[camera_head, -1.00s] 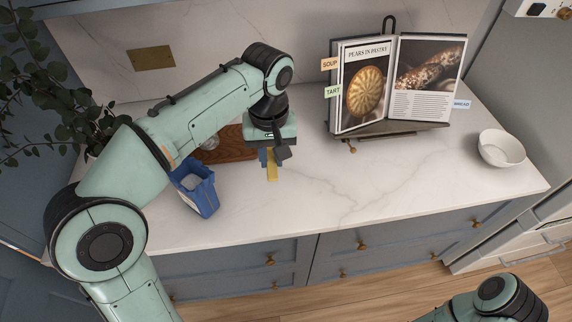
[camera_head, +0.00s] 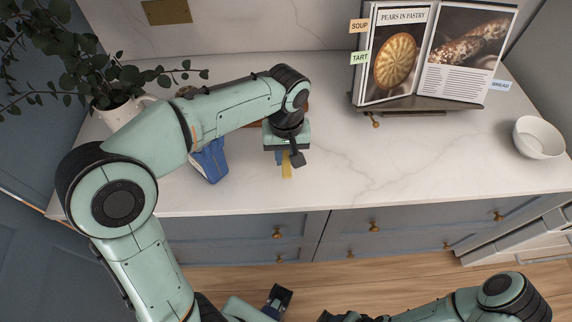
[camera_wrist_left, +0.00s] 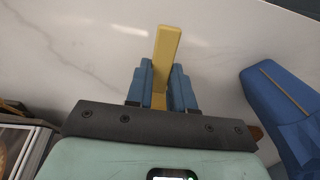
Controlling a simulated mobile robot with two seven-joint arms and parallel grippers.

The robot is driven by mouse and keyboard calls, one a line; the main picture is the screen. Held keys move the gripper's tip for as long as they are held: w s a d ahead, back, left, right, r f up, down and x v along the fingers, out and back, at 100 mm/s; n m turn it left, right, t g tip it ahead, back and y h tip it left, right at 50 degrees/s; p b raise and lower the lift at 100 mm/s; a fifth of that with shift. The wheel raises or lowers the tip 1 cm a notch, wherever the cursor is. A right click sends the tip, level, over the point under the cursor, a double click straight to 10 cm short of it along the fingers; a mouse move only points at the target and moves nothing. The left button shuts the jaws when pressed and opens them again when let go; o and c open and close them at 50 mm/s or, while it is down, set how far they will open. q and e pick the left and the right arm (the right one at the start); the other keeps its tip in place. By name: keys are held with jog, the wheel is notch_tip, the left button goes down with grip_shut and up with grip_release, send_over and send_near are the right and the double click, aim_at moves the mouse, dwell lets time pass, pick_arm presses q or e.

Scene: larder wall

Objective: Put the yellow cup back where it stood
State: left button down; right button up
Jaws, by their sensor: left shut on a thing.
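My left gripper (camera_head: 283,158) points down over the right part of the counter's left half. Its blue fingers are shut on a narrow yellow piece, which I take to be part of the yellow cup (camera_head: 287,171). In the left wrist view the yellow cup (camera_wrist_left: 167,52) shows only as a flat bar sticking out between the fingers (camera_wrist_left: 160,88); its bowl shape is hidden. I cannot tell whether it touches the counter. A dark and blue part at the bottom of the head view may be my right gripper (camera_head: 274,304); its jaws are unclear.
A blue container (camera_head: 210,160) stands left of the left gripper, partly behind my arm. A potted plant (camera_head: 122,108) is at the back left. A cookbook on a stand (camera_head: 435,55) and a white bowl (camera_head: 540,138) stand to the right. The counter's middle (camera_head: 370,165) is clear.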

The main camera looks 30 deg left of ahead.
aim_at(286, 158)
pick_arm(q)
jog(key=shift+f, duration=2.15)
jog(key=shift+f+b, duration=0.1)
jog(key=shift+b, duration=0.25)
jog(key=c, duration=1)
grip_release()
notch_tip(286, 158, up, 12)
jog(key=shift+r+p, duration=0.1)
jog(key=shift+p, duration=1.05)
